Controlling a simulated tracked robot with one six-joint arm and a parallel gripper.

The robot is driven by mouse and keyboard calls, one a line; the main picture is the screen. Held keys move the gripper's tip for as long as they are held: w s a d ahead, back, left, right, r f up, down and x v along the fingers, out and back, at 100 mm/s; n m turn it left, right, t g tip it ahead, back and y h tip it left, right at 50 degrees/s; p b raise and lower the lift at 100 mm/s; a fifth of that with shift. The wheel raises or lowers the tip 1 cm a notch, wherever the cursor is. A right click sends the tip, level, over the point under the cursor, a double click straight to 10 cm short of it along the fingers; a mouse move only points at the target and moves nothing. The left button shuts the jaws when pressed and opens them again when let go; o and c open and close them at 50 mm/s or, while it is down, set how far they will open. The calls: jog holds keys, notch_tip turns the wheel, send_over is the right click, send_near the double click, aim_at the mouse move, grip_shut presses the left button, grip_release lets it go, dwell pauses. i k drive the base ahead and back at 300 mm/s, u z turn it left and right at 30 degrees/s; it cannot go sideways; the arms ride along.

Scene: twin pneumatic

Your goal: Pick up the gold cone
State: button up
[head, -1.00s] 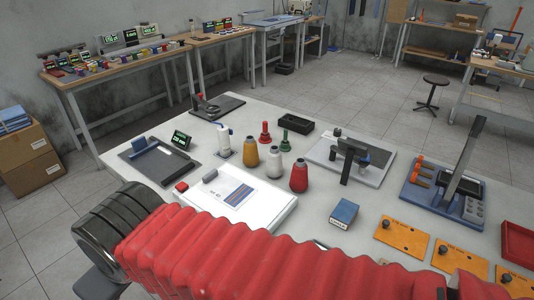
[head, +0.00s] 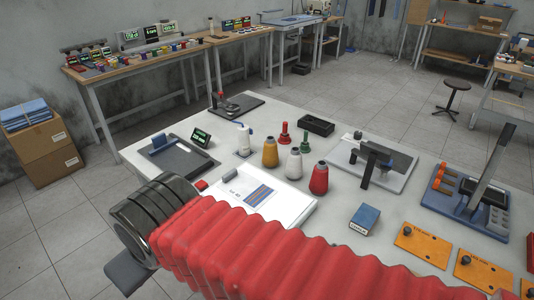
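The gold cone (head: 270,152) stands upright on the white table, left of a white cone (head: 293,164) and a red cone (head: 319,179). The three stand close together in a slanting row. My red ribbed arm crosses the bottom of the head view, ending in a dark rounded part at the left. A grey flat piece of my gripper (head: 128,270) shows below that end, nearer than the table and well left of the gold cone. Its fingers cannot be made out, and nothing is seen held.
Behind the cones stand red (head: 283,136) and green (head: 305,143) spindle-like pieces and a black tray (head: 317,125). A white bottle-like device (head: 243,139) stands just left of the gold cone. A white printed board (head: 262,192) lies in front. A blue box (head: 364,218) is at the right.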

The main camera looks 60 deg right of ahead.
aim_at(270, 159)
jog(key=i, duration=0.95)
